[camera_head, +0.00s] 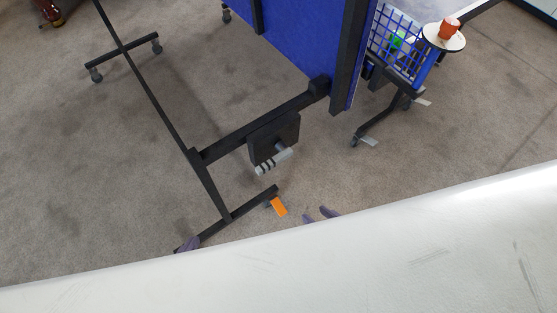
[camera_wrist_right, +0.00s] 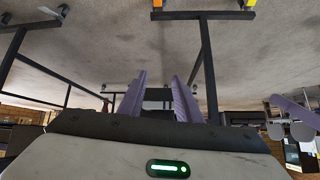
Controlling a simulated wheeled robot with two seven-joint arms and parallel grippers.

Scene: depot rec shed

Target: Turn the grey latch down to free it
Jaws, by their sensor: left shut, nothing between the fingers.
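The grey latch (camera_head: 273,161) sticks out from a black plate (camera_head: 268,138) on the lower bar of the black frame in the head view. It lies slightly slanted, its left end lower, with dark bands around it. My right gripper (camera_head: 319,216) is below and right of the latch, apart from it. Its two purple fingers are spread and empty, and they also show in the right wrist view (camera_wrist_right: 158,98), with a dark block seen between them.
A blue table panel (camera_head: 295,35) stands folded on the wheeled black frame (camera_head: 206,183). An orange tab (camera_head: 279,206) sits on its near foot. A blue basket (camera_head: 398,45) and an orange cup (camera_head: 449,28) are at upper right.

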